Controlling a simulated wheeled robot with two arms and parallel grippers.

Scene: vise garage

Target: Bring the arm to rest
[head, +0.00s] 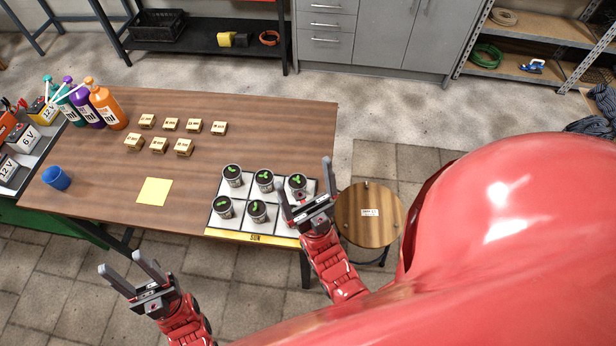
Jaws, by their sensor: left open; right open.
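My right gripper (305,176) is open, at the right edge of a white gridded tray (250,238) with a yellow strip marked SUN. Its fingers are spread beside or over a small pot with a green sprout (297,181); I cannot tell whether they touch it. Several similar pots stand upright on the tray, such as one at its back left (232,175) and one at its front (257,210). The gripper partly hides the tray's front right cell. My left gripper (123,262) is open and empty, in front of the table over the tiled floor.
The wooden table (120,195) holds small labelled boxes (158,145), a yellow note (155,191), a blue cup (56,178) and bottles (108,107). Batteries (25,138) stand at the far left. A round wooden stool (368,228) stands close right of my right gripper.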

